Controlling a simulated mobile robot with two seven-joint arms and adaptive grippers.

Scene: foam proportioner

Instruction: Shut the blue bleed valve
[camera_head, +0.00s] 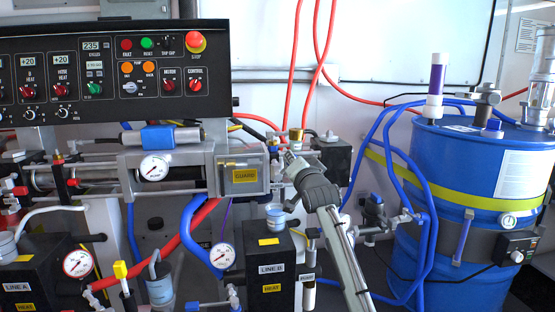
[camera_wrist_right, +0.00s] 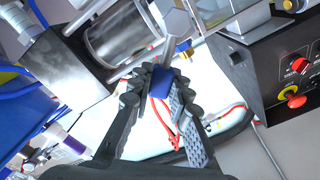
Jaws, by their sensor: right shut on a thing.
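My right arm comes in from the lower middle of the head view. Its gripper (camera_head: 288,160) is at the right end of the machine's grey block, beside the yellow GUARD label. In the right wrist view, the gripper (camera_wrist_right: 160,76) is shut on a blue handle (camera_wrist_right: 161,84), which looks like the blue bleed valve's lever. The handle sits between the two fingertips. In the head view the gripper hides the handle, so I cannot tell its angle to the pipe there. My left gripper is not in view.
A black control panel (camera_head: 110,75) with a red stop button is at the upper left. A black LINE B box (camera_head: 268,285) stands below the gripper. A blue drum (camera_head: 470,200) with blue hoses stands at the right. Red hoses (camera_head: 295,70) hang above.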

